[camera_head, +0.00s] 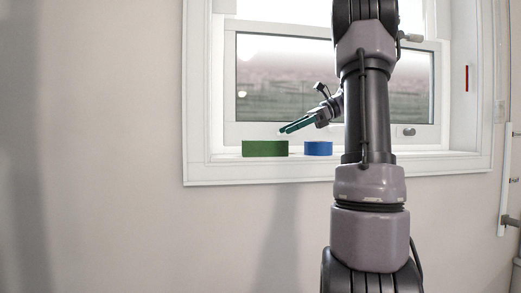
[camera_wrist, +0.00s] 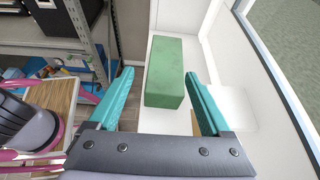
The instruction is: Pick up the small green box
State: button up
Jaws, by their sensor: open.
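The small green box (camera_head: 265,149) sits on the white window sill in the head view, left of a blue thing. In the wrist view the green box (camera_wrist: 166,72) lies ahead of my gripper, in line with the space between the fingers. My gripper (camera_head: 281,131) is just above the box in the head view. In the wrist view my gripper (camera_wrist: 158,78) has its two teal fingers apart, with nothing held. I cannot tell whether the fingers reach down around the box.
A blue block (camera_head: 318,149) stands on the sill right of the green box. The window pane (camera_wrist: 295,50) runs along the right in the wrist view. A metal rack (camera_wrist: 60,45) with shelves stands at the left, and the wall is bare left of the window.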

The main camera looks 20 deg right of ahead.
aim_at(265, 148)
jog(key=shift+w+d+r+m, duration=0.1)
jog(key=shift+w+d+m, duration=0.2)
jog(key=shift+w, duration=0.25)
jog(key=shift+y, duration=0.3)
jog(key=x, duration=0.4)
jog(key=shift+w+a, duration=0.2)
jog(key=shift+a, duration=0.05)
jog(key=x, duration=0.6)
jog(key=shift+s+d+f, duration=0.1)
jog(key=shift+s+f, duration=0.05)
jog(key=shift+f, duration=0.1)
jog(key=c, duration=1.2)
